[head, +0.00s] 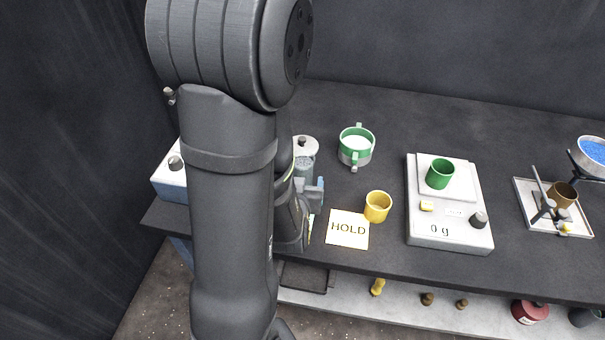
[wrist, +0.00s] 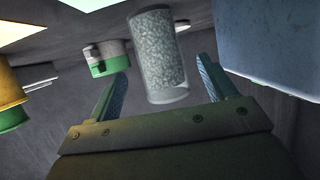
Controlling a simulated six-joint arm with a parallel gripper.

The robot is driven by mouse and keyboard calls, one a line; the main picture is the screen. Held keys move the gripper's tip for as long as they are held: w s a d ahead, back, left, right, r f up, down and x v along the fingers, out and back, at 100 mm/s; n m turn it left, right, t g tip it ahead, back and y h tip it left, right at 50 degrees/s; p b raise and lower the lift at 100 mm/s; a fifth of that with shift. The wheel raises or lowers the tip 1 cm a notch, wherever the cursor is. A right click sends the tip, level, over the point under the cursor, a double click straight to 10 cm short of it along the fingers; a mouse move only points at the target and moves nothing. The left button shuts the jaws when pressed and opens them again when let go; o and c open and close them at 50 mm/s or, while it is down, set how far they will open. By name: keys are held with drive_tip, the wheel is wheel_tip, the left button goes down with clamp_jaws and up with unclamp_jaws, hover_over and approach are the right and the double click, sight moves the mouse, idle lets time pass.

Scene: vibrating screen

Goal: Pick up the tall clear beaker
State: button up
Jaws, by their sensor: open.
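The tall clear beaker (wrist: 161,62) is filled with pale grey granules. In the wrist view it shows between the two fingers of my gripper (wrist: 163,72), tilted in the picture, with space between it and each finger. In the head view the beaker (head: 305,166) is near the back left of the bench, its lower part hidden by my gripper (head: 314,190). My gripper is open and empty. I cannot tell exactly how deep the beaker sits between the fingers.
A white-and-green pot (head: 356,147) and a yellow cup (head: 378,206) stand to the right, near a HOLD card (head: 348,230). A scale (head: 448,235) bears a green cup (head: 440,173). A blue-and-white box (head: 170,183) is at left, partly behind my arm.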

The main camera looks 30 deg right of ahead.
drive_tip(key=x, duration=0.5)
drive_tip(key=shift+w+d, duration=0.2)
drive_tip(key=shift+w, duration=0.05)
drive_tip(key=c, duration=1.1)
